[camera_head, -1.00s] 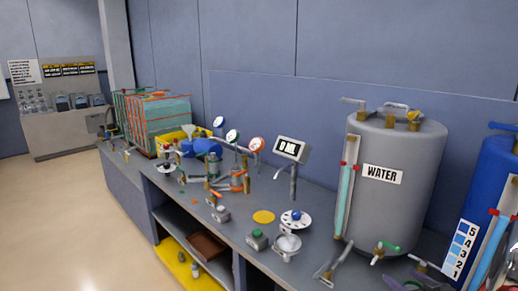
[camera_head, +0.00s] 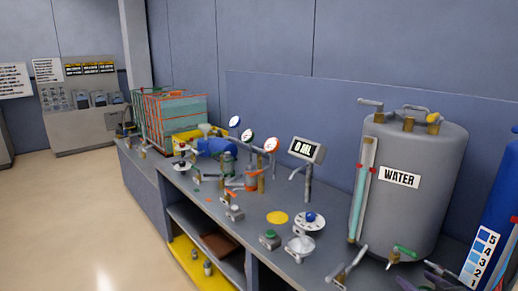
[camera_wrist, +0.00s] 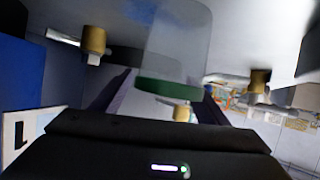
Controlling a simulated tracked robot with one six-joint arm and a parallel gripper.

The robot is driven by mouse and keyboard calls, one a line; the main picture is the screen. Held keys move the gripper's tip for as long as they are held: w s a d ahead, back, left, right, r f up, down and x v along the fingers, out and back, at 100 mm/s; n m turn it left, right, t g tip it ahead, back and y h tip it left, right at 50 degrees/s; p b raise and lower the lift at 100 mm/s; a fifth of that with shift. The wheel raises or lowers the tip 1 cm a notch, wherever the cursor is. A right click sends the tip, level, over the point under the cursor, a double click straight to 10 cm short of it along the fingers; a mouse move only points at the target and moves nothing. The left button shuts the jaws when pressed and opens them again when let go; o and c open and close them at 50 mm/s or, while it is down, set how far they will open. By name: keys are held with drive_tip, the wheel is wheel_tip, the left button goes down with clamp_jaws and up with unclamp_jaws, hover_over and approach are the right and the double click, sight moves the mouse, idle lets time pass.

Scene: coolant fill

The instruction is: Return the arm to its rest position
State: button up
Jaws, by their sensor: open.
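My gripper (camera_wrist: 165,88) is open in the wrist view, with a dark finger on each side. A green band below a pale translucent shape (camera_wrist: 168,85) shows in line with the gap; I cannot tell what it is or whether it touches the fingers. In the head view, dark purplish parts, probably my gripper (camera_head: 438,280), show at the bottom right edge. They are in front of the grey WATER tank (camera_head: 420,210) and below its green-handled tap (camera_head: 404,252). Most of my arm is out of view.
A blue tank (camera_head: 496,215) stands at the right edge. The bench (camera_head: 228,195) carries a display reading 0 ML (camera_head: 306,149), gauges (camera_head: 247,136), small valves and a radiator-like block (camera_head: 170,118). The floor (camera_head: 75,205) at left is clear.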

drive_tip(key=shift+w+a+r+h, duration=0.2)
drive_tip(key=shift+r+h, duration=0.1)
drive_tip(key=shift+r, duration=0.3)
drive_tip(key=s+a+r+m+g+h, duration=0.1)
drive_tip(key=s+a+r+g+h, duration=0.15)
drive_tip(key=a+r, duration=0.55)
drive_tip(key=s+a+r+m+g+h, duration=0.15)
drive_tip(key=s+a+r, duration=0.25)
drive_tip(key=a+r, duration=0.4)
drive_tip(key=s+a+r+n+g+y, duration=0.1)
drive_tip(key=s+a+g+y, duration=0.3)
drive_tip(key=s+a, duration=1.6)
drive_tip(key=shift+a+r+n+y, duration=0.2)
drive_tip(key=shift+r+n+y, duration=0.1)
drive_tip(key=shift+r+n, duration=0.1)
